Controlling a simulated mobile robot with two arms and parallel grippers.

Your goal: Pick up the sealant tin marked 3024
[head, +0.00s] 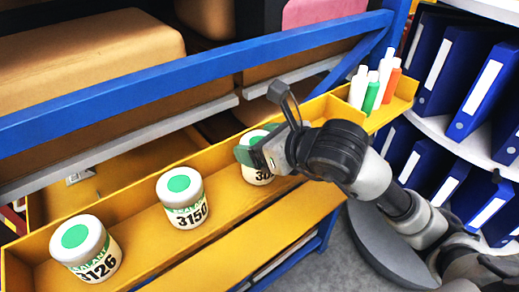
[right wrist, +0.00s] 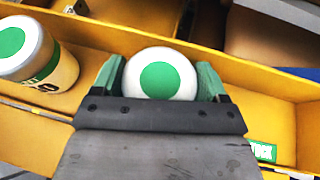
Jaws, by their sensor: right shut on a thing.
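A white sealant tin (head: 259,175) with a green dot on its lid is in the yellow tray. Only the start of its number, "30", shows; my right gripper (head: 255,152) hides the rest. The gripper is shut on this tin. In the right wrist view, the green fingers (right wrist: 160,82) sit on either side of the tin's white lid (right wrist: 160,60). I cannot tell whether the tin's base touches the tray. My left gripper is not in view.
The yellow tray (head: 120,212) also holds a tin marked 3150 (head: 182,198) and one marked 3126 (head: 86,249). White, green and orange bottles (head: 371,97) stand at its right end. A blue rail (head: 190,86) runs behind. Blue binders (head: 480,95) fill shelves at right.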

